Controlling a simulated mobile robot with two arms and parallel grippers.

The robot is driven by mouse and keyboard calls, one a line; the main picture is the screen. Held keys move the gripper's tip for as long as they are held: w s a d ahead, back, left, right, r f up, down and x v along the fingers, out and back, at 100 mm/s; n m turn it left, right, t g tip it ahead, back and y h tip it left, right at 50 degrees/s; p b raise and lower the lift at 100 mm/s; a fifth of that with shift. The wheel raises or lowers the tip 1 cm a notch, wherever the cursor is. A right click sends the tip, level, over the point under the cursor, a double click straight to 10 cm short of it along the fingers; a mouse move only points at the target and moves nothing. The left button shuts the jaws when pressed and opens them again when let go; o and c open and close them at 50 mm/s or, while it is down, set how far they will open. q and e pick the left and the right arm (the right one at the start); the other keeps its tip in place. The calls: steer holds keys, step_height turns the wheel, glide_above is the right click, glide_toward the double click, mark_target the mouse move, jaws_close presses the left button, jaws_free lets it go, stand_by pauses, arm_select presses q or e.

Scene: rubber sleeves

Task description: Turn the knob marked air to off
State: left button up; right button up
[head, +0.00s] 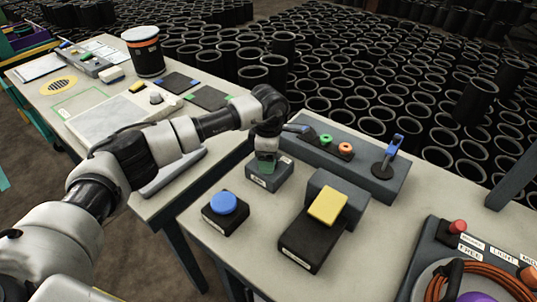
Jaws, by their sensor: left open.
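My left arm reaches in from the left, and its left gripper (265,158) points down over a small grey box (284,180) on the near table. The gripper is open, with its fingertips at the top of this box. A small white label is on the box's front, too small to read. A dark greenish part shows at the fingertips; I cannot tell whether it is a knob, which way it points, or whether the fingers touch it. No knob clearly marked air can be read. My right gripper is not in view.
Beside the box stand a blue button (223,203) and a yellow pedal (327,206). Behind is a grey panel (360,178) with green and orange rings and a blue lever (394,147). A red button (458,226) and orange cable (484,271) are at right. Black sleeves (340,82) fill the floor behind.

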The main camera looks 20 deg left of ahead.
arm_select(q)
steer(key=shift+c, duration=0.3)
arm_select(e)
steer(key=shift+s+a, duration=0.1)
arm_select(q)
steer(key=c, duration=0.9)
steer(key=shift+o, duration=0.2)
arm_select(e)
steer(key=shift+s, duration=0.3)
arm_select(q)
steer(key=shift+n, duration=0.4)
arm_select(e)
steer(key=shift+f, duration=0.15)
arm_select(q)
steer(key=shift+f+n+b, duration=0.1)
steer(key=shift+n+b, duration=0.35)
steer(key=shift+n, duration=0.45)
steer(key=n, duration=0.2)
steer(key=shift+n, duration=0.4)
steer(key=n+b, duration=0.1)
steer(key=n, duration=0.2)
steer(key=shift+n, duration=1.7)
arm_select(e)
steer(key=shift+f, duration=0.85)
